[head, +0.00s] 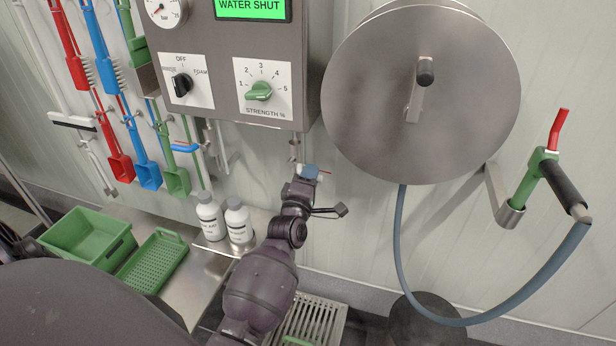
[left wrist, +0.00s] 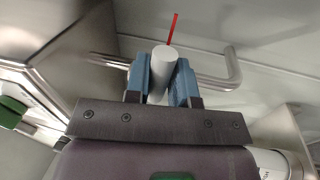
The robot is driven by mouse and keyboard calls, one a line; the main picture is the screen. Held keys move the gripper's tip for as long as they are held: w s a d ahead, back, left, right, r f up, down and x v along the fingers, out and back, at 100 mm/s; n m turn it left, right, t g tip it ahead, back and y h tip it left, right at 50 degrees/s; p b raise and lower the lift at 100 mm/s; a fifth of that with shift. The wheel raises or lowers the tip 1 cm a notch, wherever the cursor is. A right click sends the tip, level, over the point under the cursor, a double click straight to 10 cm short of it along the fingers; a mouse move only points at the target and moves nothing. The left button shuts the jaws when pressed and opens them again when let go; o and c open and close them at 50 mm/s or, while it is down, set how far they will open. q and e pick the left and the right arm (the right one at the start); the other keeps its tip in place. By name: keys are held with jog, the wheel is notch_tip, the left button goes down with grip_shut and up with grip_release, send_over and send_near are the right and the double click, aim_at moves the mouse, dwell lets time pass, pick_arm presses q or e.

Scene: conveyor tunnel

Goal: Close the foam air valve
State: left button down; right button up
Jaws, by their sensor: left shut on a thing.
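My left gripper (head: 309,172) is just below the grey control box, by the wall and a short pipe. In the left wrist view its blue fingers (left wrist: 160,76) are shut on a pale cylinder (left wrist: 161,58), one finger on each side. My right gripper is not in view.
The control box (head: 215,118) overhangs my gripper. A blue-handled valve (head: 185,147) is to its left. Two white bottles (head: 210,214) stand on the steel shelf near my arm. A hose reel (head: 420,130) and hanging hose (head: 400,235) are at the right.

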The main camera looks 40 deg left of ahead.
pick_arm(q)
jog(key=shift+w+r+n, duration=0.1)
jog(key=shift+r+n, duration=0.4)
jog(key=shift+r, duration=0.25)
jog(key=shift+p, duration=0.3)
jog(key=c, duration=1)
grip_release()
jog(key=shift+c, duration=0.2)
jog(key=shift+f, duration=0.15)
jog(key=shift+s+d+f, duration=0.1)
jog(key=shift+s+f, duration=0.15)
jog(key=shift+s, duration=0.2)
jog(key=v, duration=1)
jog(key=shift+r, duration=0.1)
